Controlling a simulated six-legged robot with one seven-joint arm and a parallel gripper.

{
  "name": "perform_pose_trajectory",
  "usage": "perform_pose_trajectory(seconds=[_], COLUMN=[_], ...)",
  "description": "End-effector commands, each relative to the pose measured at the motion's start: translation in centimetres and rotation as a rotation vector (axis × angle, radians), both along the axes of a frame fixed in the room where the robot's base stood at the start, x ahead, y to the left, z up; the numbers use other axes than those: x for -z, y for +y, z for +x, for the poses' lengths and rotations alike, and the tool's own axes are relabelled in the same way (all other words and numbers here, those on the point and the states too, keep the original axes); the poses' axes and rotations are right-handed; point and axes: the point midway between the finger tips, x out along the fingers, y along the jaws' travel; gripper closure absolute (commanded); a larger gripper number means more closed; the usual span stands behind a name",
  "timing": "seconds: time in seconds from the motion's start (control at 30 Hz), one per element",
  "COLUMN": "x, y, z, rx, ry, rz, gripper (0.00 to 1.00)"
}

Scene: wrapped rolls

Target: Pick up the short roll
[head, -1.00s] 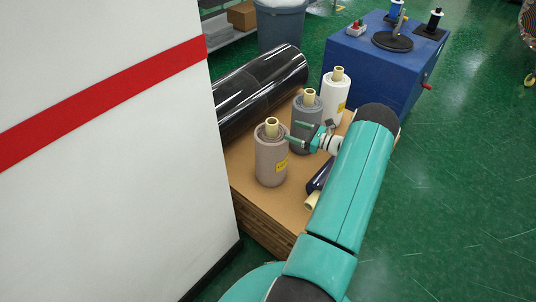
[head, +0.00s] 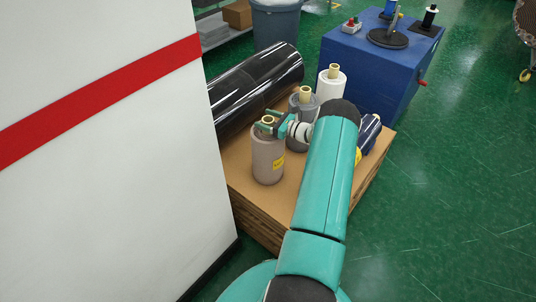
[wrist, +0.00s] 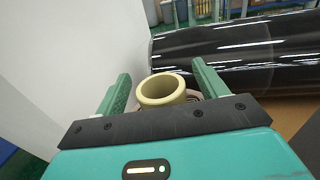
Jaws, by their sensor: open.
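In the wrist view the pale core (wrist: 162,90) sits between my two green fingers (wrist: 160,76), with a gap on each side. A grey roll (head: 294,134) stands behind it, partly hidden by my arm, and a white roll (head: 331,84) stands farther back. A dark blue roll (head: 371,130) lies at the right, partly hidden by my arm. I cannot tell for certain which is the short one.
A large black wrapped roll (head: 257,88) lies along the back of the brown-topped pallet (head: 242,196). A white wall with a red stripe (head: 100,90) stands close on the left. A blue cabinet (head: 370,72) is behind right. Green floor is open at right.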

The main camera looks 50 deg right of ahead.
Motion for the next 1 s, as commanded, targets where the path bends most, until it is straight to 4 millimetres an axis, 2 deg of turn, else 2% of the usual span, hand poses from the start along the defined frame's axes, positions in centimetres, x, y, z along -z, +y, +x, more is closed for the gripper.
perform_pose_trajectory(seconds=[0.1,0.3,0.67,1.0], x=[0.04,0.02,0.01,-0.31], y=[0.31,0.30,0.30,0.26], z=[1.03,1.06,1.04,1.07], rx=[0.000,0.000,0.000,0.000], ry=[0.000,0.000,0.000,-0.002], rz=[0.000,0.000,0.000,-0.001], gripper=[0.28,0.28,0.99,1.00])
